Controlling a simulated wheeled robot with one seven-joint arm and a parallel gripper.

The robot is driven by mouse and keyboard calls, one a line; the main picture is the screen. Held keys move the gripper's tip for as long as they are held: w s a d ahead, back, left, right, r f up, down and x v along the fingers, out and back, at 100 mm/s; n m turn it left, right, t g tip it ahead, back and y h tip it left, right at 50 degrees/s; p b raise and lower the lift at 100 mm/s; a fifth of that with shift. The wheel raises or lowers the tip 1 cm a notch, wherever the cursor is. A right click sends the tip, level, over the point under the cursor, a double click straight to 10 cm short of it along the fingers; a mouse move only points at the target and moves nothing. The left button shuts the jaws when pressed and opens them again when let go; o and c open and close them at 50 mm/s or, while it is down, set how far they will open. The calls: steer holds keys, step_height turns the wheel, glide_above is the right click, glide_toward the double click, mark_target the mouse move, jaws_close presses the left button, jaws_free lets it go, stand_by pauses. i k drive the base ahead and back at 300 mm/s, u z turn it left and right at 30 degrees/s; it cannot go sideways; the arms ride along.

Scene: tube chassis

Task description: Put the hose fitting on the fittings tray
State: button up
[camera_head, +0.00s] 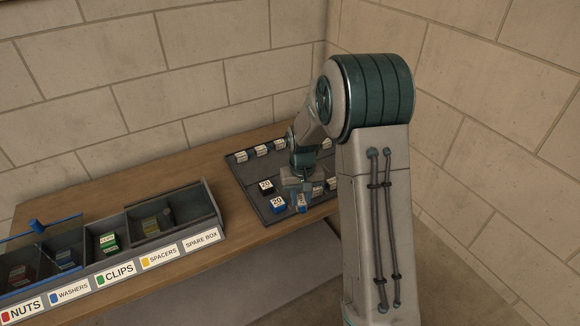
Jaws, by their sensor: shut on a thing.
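The dark grey tray (247,178) lies on the wooden table, with white labels along its far and right sides. My gripper (301,192) is over its near right part, pointing down and shut on a small blue piece with a pale label (301,204), apparently the hose fitting. Whether this piece touches the tray cannot be told. A blue block marked 20 (278,205) sits on the tray just left of it. A black block marked 20 (266,187) sits farther back. My arm hides the tray's right part.
A row of open bins (188,249) labelled nuts, washers, clips, spacers and spare box stands along the table's front left. Block walls close the back and right.

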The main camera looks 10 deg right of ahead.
mark_target(252, 173)
steer(key=z, duration=0.2)
steer(key=i, duration=1.05)
steer(key=u, duration=0.8)
